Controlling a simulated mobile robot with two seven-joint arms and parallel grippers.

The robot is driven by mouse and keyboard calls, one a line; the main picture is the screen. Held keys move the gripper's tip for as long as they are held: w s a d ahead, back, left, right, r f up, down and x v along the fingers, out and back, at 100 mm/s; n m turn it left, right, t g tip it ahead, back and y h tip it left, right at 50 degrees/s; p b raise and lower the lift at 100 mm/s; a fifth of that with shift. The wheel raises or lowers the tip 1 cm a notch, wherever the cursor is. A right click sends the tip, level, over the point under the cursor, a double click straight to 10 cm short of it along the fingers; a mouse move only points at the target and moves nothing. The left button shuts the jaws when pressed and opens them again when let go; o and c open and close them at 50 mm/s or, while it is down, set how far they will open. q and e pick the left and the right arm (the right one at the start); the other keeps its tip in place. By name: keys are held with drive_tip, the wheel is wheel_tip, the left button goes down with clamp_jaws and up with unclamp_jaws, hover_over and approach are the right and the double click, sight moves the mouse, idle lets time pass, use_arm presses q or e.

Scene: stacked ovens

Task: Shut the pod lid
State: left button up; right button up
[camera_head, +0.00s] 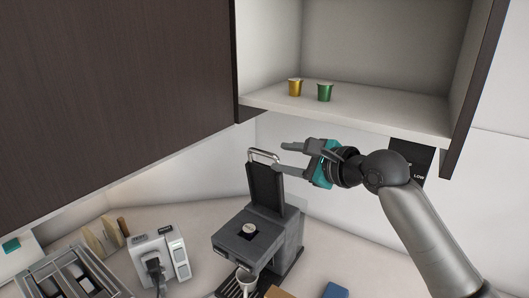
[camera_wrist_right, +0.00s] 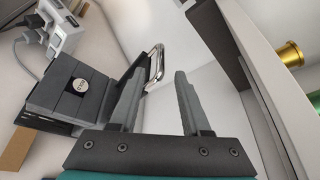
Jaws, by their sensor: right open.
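The coffee machine (camera_head: 262,237) stands on the counter with its dark pod lid (camera_head: 266,186) raised upright at the back. A metal loop handle (camera_head: 263,155) tops the lid; it also shows in the right wrist view (camera_wrist_right: 155,62). My left gripper is not in view.
A yellow pod (camera_head: 295,87) and a green pod (camera_head: 325,92) stand on the open cabinet shelf (camera_head: 370,107) above my right gripper. A dark cabinet door (camera_head: 110,90) fills the upper left. A white socket unit (camera_head: 158,257) and a rack (camera_head: 75,275) are at left.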

sight(269, 154)
drive_tip(key=x, duration=0.6)
drive_tip(key=shift+x, duration=0.8)
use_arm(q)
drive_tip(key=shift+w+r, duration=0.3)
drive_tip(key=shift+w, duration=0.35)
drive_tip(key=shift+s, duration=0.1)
use_arm(e)
clamp_jaws()
